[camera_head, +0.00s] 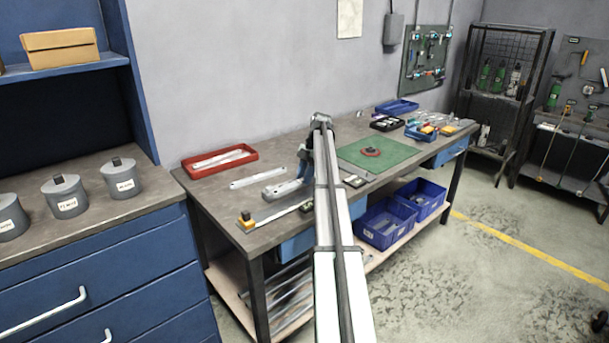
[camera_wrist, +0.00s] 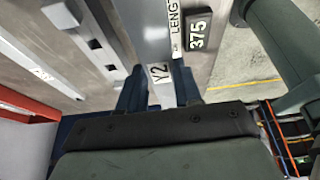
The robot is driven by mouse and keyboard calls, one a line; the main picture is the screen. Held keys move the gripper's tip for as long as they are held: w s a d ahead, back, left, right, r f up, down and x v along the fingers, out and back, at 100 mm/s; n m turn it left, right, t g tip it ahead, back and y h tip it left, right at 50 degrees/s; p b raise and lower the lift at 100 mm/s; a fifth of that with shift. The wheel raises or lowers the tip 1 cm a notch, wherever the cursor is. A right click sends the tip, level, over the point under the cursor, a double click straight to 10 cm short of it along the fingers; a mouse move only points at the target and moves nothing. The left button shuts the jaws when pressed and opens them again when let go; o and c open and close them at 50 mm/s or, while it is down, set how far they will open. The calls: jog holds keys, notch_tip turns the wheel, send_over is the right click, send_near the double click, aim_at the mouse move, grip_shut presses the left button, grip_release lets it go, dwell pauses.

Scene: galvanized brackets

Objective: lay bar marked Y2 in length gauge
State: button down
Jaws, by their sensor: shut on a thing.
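The bar marked Y2 (camera_wrist: 160,74) is a grey metal bar with a white label near its end. My gripper (camera_wrist: 160,92) is shut on this labelled end, one blue finger on each side. In the head view my gripper (camera_head: 304,172) is low over the bench, partly behind my arm. The length gauge (camera_head: 275,215) is a long rail with a yellow block at its left end. Its LENGTH label (camera_wrist: 177,25) and black 375 plate (camera_wrist: 199,33) show right beside the bar. I cannot tell whether the bar touches the gauge.
A red tray (camera_head: 187,168) with bars stands at the back left of the bench. A loose bar (camera_head: 257,177) lies in front of it. A piece with holes (camera_wrist: 88,38) lies left of the held bar. A green mat (camera_head: 398,157) is to the right.

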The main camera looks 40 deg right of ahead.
aim_at(305, 197)
jog(key=shift+f, duration=3.1)
jog(key=c, duration=0.7)
grip_release()
jog(key=v, duration=1.2)
jog(key=shift+a, duration=0.1)
